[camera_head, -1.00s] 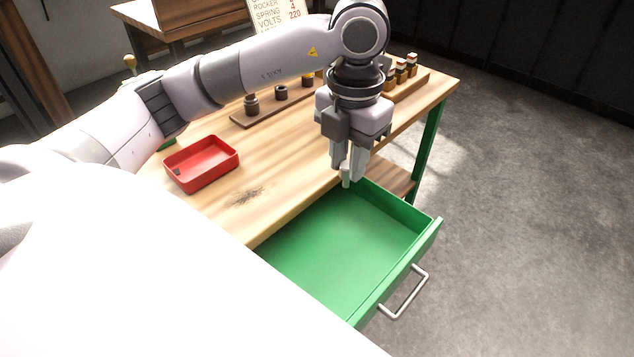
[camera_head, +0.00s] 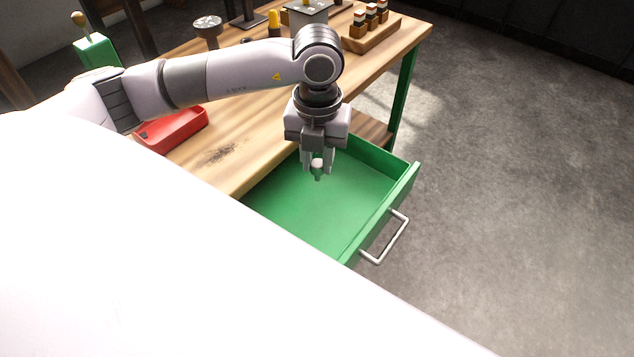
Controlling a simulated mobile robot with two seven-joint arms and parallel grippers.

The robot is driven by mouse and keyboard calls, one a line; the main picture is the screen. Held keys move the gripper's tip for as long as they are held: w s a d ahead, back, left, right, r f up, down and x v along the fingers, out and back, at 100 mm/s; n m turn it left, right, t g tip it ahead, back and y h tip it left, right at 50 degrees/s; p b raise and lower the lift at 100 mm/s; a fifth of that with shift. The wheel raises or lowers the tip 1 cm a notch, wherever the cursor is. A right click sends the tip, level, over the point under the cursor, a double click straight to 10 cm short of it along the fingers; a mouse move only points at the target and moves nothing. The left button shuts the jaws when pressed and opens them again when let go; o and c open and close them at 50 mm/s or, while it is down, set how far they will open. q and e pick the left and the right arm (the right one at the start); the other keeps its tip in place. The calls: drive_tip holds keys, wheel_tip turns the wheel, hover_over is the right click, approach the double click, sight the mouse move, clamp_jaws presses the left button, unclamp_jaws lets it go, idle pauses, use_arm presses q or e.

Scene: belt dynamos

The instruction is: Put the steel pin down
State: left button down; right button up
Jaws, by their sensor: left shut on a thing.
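My left gripper (camera_head: 318,168) points down over the open green drawer (camera_head: 312,215), near its back edge. It is shut on the steel pin (camera_head: 317,170), a small light-grey piece that shows between the fingertips. The pin's lower end appears to be above the drawer floor; I cannot tell the exact gap. My right gripper is not in view.
The drawer's front has a metal handle (camera_head: 387,240) and its floor is bare. The wooden bench (camera_head: 240,165) bears a red tray (camera_head: 178,128), partly behind my arm, and a wooden rack (camera_head: 372,37) with striped pieces. Open floor lies right.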

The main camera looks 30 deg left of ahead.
sight(318, 179)
use_arm(q)
drive_tip(key=shift+f, duration=0.75)
wheel_tip(318, 179, down, 5)
drive_tip(key=shift+f+b, duration=0.1)
drive_tip(key=shift+b, duration=0.5)
drive_tip(key=shift+f, duration=0.15)
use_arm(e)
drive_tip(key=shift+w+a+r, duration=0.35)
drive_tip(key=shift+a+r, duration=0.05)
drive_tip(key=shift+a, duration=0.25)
use_arm(q)
drive_tip(key=shift+f, duration=0.15)
drive_tip(key=c, duration=0.9)
unclamp_jaws()
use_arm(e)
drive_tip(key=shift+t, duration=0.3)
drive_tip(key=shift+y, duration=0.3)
